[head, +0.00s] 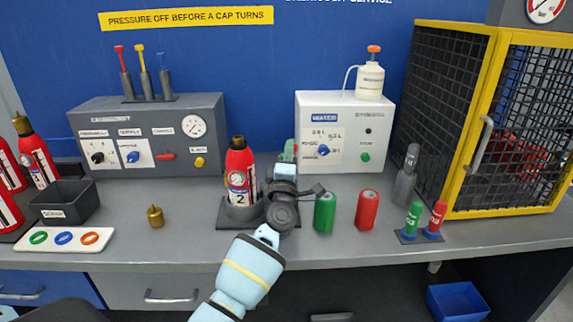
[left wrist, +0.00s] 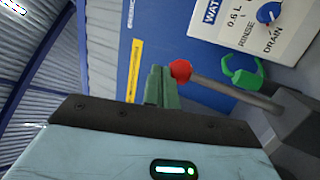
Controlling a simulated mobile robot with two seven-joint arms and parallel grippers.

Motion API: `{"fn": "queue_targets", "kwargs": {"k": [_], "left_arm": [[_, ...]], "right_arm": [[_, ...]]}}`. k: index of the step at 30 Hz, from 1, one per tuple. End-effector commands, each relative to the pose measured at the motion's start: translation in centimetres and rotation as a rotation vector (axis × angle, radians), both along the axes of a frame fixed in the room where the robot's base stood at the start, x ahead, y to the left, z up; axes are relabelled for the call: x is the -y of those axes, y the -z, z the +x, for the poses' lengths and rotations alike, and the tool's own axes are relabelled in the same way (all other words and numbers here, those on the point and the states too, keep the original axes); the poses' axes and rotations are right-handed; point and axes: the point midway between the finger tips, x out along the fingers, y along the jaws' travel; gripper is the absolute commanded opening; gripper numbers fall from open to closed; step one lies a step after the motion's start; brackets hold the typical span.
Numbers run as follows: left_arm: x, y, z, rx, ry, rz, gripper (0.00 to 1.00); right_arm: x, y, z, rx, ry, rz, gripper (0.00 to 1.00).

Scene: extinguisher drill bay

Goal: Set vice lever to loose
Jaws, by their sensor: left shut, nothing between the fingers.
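The red extinguisher marked 2 (head: 241,175) stands upright in the dark vice (head: 232,215) on the bench. In the left wrist view a lever rod (left wrist: 235,93) with a red ball knob (left wrist: 181,70) comes out of a dark grey body at the right. In the head view my left arm hides the lever. My left gripper (head: 290,151) is just right of the extinguisher, with its fingers shut and empty. In the left wrist view its green fingers (left wrist: 160,86) are right beside the red knob; I cannot tell whether they touch. My right gripper is not in view.
A green cylinder (head: 325,213) and a red cylinder (head: 367,209) stand right of my left arm. A brass cap (head: 155,216) is to its left. The white rinse box (head: 343,130) and grey charging box (head: 150,130) stand behind. A mesh cage (head: 440,110) bounds the right.

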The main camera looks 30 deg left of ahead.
Motion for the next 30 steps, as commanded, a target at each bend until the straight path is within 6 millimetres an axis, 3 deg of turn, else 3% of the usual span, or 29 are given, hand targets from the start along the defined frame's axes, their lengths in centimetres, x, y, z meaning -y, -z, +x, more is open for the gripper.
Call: {"fn": "queue_targets", "kwargs": {"k": [12, 30], "left_arm": [[-1.8, -0.1, 3.0, -0.003, -0.001, 0.001, 0.0], [-2.3, -0.2, 3.8, -0.001, 0.0, 0.0, 0.0]], "right_arm": [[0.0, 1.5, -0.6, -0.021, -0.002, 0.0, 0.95], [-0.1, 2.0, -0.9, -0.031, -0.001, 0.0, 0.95]]}}
